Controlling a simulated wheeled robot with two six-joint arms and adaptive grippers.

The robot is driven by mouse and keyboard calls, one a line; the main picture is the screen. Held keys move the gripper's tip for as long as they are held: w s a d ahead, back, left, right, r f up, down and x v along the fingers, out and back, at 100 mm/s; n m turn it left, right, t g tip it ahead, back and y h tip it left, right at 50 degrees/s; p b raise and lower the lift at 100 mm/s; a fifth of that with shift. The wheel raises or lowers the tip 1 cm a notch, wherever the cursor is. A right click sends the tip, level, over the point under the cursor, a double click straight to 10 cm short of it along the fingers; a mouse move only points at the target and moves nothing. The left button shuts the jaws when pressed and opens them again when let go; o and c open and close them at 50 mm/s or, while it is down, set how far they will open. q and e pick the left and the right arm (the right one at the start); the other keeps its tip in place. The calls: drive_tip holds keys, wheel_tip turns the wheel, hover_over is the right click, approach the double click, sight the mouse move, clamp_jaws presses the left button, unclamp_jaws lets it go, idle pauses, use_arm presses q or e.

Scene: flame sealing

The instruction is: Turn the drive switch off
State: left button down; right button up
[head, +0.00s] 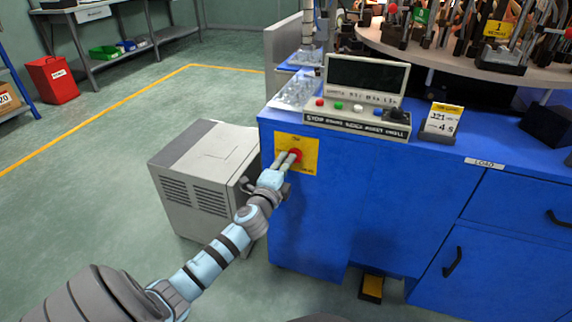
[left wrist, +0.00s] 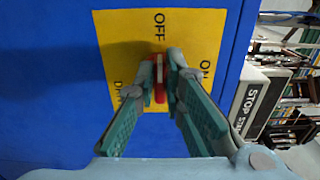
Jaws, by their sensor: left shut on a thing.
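The drive switch is a red rotary knob (head: 296,153) on a yellow plate (head: 309,166) on the blue cabinet's front, at its left end. In the left wrist view the red knob (left wrist: 159,78) sits at the middle of the yellow plate (left wrist: 120,40), which carries the words OFF and ON. My left gripper (head: 290,160) is at the knob, its two fingers on either side and shut on it. The left wrist view shows its fingertips (left wrist: 160,76) around the knob's handle, partly hiding it. My right gripper is not in view.
A control panel (head: 357,118) with coloured buttons and a dark screen stands on the blue cabinet (head: 390,190) above the plate. A grey box unit (head: 205,175) stands on the floor left of the cabinet. A yellow pedal (head: 372,287) lies below. Open floor is at left.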

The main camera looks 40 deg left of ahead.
use_arm(q)
drive_tip(key=shift+f, duration=0.1)
idle(0.4)
drive_tip(key=c, duration=1.7)
unclamp_jaws()
drive_tip(key=v, duration=1.2)
